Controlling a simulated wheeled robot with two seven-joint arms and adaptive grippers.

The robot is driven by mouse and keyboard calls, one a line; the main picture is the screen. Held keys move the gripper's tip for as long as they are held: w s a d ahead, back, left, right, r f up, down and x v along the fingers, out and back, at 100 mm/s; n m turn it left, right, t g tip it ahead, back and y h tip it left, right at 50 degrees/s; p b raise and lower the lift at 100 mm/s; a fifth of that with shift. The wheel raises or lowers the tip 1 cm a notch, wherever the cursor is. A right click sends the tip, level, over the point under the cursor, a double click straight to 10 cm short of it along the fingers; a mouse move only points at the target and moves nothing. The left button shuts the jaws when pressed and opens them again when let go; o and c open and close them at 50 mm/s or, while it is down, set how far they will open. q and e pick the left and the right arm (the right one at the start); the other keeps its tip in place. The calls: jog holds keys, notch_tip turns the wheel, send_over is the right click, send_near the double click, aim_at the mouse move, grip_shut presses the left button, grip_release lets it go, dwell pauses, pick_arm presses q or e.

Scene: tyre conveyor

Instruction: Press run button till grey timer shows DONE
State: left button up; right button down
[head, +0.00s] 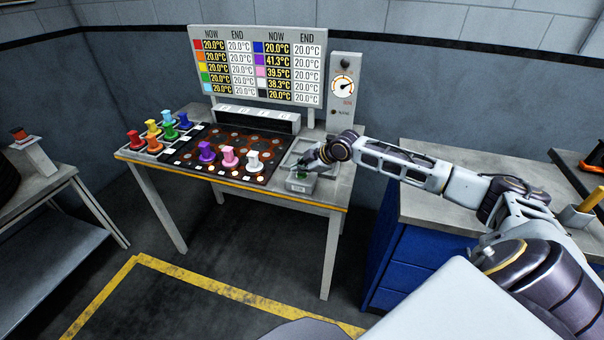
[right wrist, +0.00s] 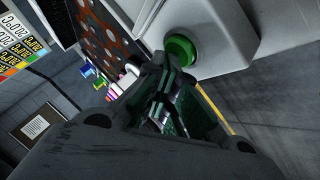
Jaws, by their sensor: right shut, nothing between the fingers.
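The run button (right wrist: 180,50) is a round green button on a pale box, seen in the right wrist view. In the head view its box (head: 300,186) sits at the table's front right corner, with the button mostly hidden by my gripper. My right gripper (head: 305,171) is shut and empty, its tips right at the button. In the right wrist view the fingertips (right wrist: 168,78) lie beside the button's lower edge; I cannot tell whether they touch. The grey timer (head: 343,88) is an upright panel with a round dial and small lettering below. My left gripper is out of view.
A temperature board (head: 257,65) stands at the table's back. Purple (head: 206,151), pink (head: 229,156) and white (head: 252,160) pieces stand on the dark plate (head: 218,172). Several coloured pieces stand at its left. A blue cabinet (head: 420,258) stands right of the table.

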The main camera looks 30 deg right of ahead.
aim_at(300, 175)
jog(key=shift+f, duration=0.3)
jog(key=shift+r, duration=0.15)
dwell(0.5)
jog(key=shift+r+p, duration=0.95)
jog(key=shift+p, duration=0.2)
jog(key=shift+r+p, duration=2.45)
jog(key=shift+r, duration=0.05)
